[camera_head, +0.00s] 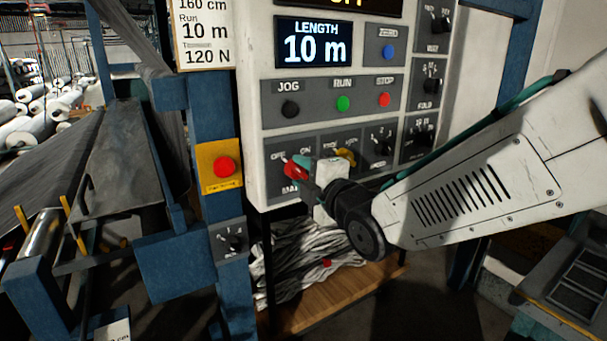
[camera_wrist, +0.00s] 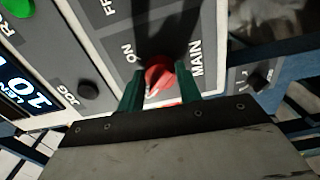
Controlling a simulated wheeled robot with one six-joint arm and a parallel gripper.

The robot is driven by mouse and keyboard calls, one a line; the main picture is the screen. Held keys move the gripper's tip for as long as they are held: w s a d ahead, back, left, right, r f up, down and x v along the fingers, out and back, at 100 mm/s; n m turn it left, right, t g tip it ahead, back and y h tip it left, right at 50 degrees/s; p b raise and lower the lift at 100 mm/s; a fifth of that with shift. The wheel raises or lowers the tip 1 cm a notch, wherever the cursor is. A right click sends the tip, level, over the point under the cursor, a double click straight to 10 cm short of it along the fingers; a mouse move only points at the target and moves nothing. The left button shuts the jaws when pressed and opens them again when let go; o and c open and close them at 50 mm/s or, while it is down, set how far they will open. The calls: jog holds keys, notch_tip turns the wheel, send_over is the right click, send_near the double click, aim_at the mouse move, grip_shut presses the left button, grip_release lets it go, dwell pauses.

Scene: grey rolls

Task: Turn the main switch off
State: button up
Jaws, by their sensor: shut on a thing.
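The main switch (camera_head: 295,169) is a red knob at the lower left of the white control panel (camera_head: 252,120). OFF and ON labels stand above it, and a partly covered MAIN label below. In the wrist view the red knob (camera_wrist: 160,76) sits between my two green fingertips. My gripper (camera_wrist: 160,90) is shut on it; in the head view my gripper (camera_head: 306,182) reaches it from the lower right. My gripper and arm hide part of the knob's surroundings. I cannot tell for sure which label the knob points to.
A yellow knob (camera_head: 346,156) is close right of the main switch. JOG (camera_head: 290,109), RUN (camera_head: 343,103) and STOP (camera_head: 384,99) buttons are above. A red emergency button (camera_head: 224,167) on a yellow plate is left. A wooden shelf (camera_head: 345,292) with grey cloth is below.

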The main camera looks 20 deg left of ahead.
jog(key=shift+n, duration=0.4)
jog(key=o, duration=1)
jog(key=v, duration=0.7)
jog(key=shift+s+d, duration=0.25)
jog(key=shift+s, duration=0.05)
